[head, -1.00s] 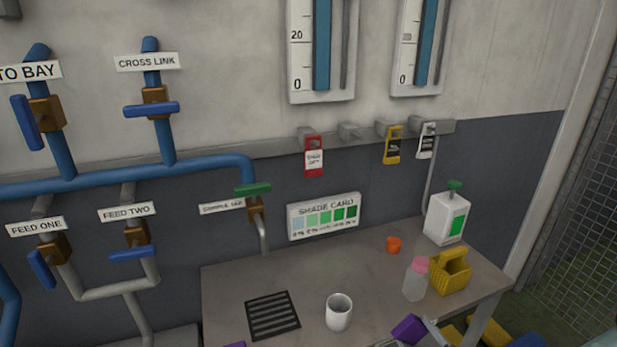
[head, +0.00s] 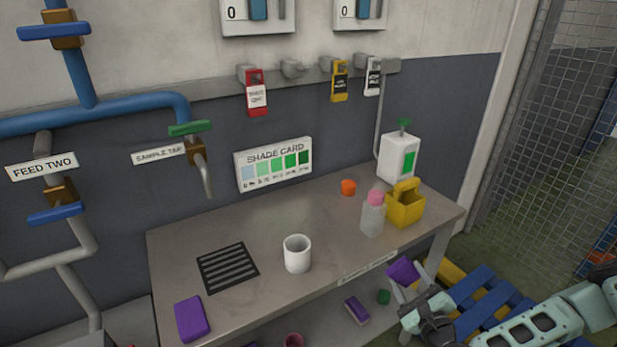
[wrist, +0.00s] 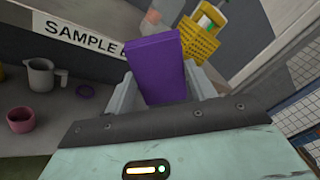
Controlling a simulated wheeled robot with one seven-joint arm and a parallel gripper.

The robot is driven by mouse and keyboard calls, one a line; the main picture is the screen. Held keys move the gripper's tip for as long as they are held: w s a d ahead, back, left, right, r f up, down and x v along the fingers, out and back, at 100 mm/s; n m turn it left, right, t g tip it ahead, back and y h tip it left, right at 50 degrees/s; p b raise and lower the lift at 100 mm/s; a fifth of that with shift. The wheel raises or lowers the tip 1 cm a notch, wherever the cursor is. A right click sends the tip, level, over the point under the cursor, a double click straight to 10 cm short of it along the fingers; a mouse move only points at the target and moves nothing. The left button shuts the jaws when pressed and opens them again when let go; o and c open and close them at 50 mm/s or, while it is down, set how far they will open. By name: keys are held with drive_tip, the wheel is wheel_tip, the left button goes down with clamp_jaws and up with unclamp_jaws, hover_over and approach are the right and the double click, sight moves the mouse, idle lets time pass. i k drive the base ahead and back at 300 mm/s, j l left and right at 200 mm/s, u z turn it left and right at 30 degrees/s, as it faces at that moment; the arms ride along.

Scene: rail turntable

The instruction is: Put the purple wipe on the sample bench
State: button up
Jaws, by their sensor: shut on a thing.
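My gripper (head: 408,278) is shut on a purple wipe (head: 402,271), a flat block. In the head view it is just off the front edge of the sample bench (head: 330,215), near the right end. In the wrist view the wipe (wrist: 155,65) stands up between the two fingers, with the bench's label strip (wrist: 80,35) behind it to the left. A second purple block (head: 192,318) lies flat on the bench's front left corner. A purple-topped block (head: 357,310) lies below the bench top.
A dark grate (head: 228,267) is set at left. Bare bench top lies between the white cup and bottle.

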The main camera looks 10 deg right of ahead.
sight(337, 247)
drive_tip(key=k+j+u, duration=0.1)
drive_tip(key=k+u, duration=0.2)
drive_tip(key=k, duration=0.35)
drive_tip(key=l+u, duration=0.15)
drive_tip(key=u, duration=0.3)
drive_tip(key=l+u, duration=0.2)
drive_tip(key=u, duration=0.3)
drive_tip(key=l+u, duration=0.15)
drive_tip(key=u, duration=0.3)
drive_tip(key=k+l, duration=0.1)
drive_tip(key=l, duration=0.3)
drive_tip(key=k+l, duration=0.15)
drive_tip(key=l, duration=0.3)
drive_tip(key=k+l, duration=0.1)
drive_tip(key=l, duration=0.3)
drive_tip(key=k+l, duration=0.15)
drive_tip(key=l, duration=0.25)
